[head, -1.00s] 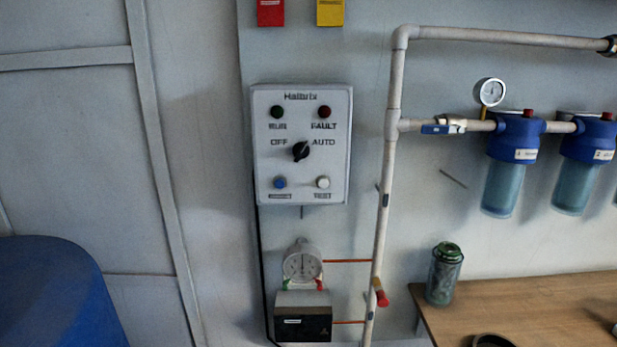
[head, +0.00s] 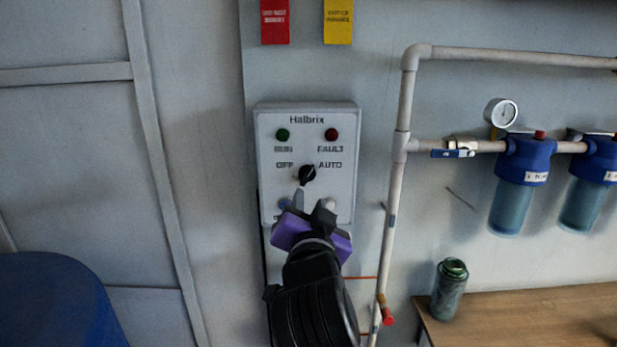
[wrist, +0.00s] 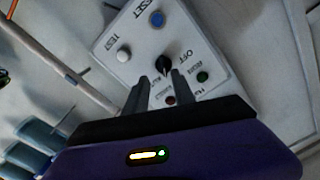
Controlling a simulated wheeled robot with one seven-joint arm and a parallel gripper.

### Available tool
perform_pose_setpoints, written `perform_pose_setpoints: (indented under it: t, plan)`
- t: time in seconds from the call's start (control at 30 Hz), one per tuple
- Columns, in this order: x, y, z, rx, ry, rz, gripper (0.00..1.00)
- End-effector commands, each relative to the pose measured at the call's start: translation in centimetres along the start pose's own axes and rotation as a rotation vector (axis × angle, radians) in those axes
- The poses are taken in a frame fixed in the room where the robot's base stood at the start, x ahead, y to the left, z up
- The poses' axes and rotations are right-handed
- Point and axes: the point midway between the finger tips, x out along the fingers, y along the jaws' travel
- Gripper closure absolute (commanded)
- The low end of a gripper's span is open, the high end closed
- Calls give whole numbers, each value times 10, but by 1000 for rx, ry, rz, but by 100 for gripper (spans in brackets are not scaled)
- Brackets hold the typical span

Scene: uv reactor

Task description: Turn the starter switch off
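The starter switch is a black rotary knob (head: 307,174) on the white Halbrix control box (head: 266,160), between the OFF label on its left and AUTO on its right. Its pointer seems to lean toward AUTO. My gripper (head: 312,201), purple with grey fingers, is in front of the lower part of the box, just below the knob in the head view. In the wrist view the fingers (wrist: 160,85) are apart with a gap between them, and the knob (wrist: 163,64) shows just beyond that gap. I cannot tell whether they touch it. My gripper partly hides the lower buttons in the head view.
A blue button (wrist: 157,19) and a white button (wrist: 124,54) sit close to the knob. A vertical pipe (head: 395,200) runs right of the box. Blue filter housings (head: 525,160) hang farther right.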

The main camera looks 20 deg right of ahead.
Motion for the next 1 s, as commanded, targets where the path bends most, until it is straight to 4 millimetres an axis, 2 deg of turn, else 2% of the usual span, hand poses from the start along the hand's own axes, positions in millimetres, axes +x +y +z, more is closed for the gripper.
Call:
perform_pose_setpoints:
  t: [0.03, 0.17, 0.63, 0.8, 1.0]
  plan:
    - [2, -5, -7, 11, 5, 4, 69]
    - [9, -8, -14, 21, 12, 10, 69]
    - [72, -7, -14, 20, 10, 11, 69]
    - [81, -7, -13, 21, 11, 8, 69]
    - [81, -7, -13, 21, 11, 8, 69]
